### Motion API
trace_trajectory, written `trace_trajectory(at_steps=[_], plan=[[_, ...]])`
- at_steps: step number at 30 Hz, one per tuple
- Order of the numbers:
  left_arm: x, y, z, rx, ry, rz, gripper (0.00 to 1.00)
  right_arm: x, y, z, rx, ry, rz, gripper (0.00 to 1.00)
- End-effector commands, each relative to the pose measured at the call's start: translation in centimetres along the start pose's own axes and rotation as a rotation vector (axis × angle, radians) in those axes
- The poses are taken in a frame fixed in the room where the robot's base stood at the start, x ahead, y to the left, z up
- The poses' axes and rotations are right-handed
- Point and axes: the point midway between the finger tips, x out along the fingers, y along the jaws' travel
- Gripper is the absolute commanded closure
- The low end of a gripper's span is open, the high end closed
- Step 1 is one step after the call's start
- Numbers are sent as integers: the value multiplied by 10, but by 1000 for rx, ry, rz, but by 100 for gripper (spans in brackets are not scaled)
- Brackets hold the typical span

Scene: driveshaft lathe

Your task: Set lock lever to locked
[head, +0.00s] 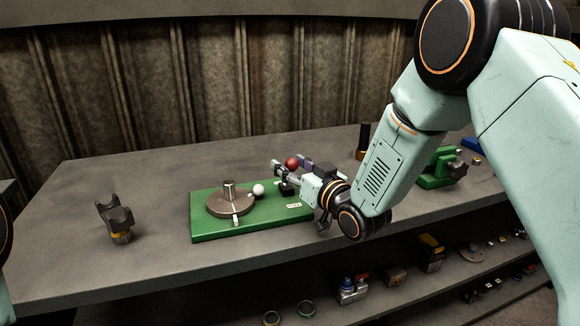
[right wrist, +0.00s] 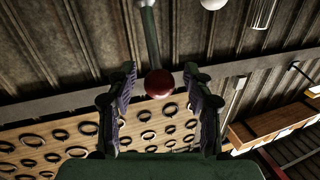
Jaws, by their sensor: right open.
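A lock lever with a red ball knob (head: 292,163) stands at the right part of a green base plate (head: 210,230). My right gripper (head: 290,168) is open, with its fingers around the knob area. In the right wrist view the red knob (right wrist: 159,83) sits between the open fingertips (right wrist: 160,90), with a gap to each finger. The lever's grey rod (right wrist: 150,35) runs away from the knob. My left gripper is not in view.
On the green plate, a round metal disc (head: 230,205) carries a post and a white ball knob (head: 258,190). A dark forked part (head: 118,220) stands left on the grey bench (head: 70,255). A green vise-like device (head: 437,170) is at right. A shelf below holds small parts.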

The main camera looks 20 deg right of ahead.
Motion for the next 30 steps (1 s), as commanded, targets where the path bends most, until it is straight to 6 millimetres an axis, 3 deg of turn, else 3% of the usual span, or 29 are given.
trace_trajectory(at_steps=[11, 27, 30], plan=[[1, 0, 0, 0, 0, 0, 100, 8, 0, 0, 2, 0, 1, 49], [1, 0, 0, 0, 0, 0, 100, 8, 0, 0, 1, 0, 1, 95], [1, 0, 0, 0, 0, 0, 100, 8, 0, 0, 1, 1, 1, 100]])
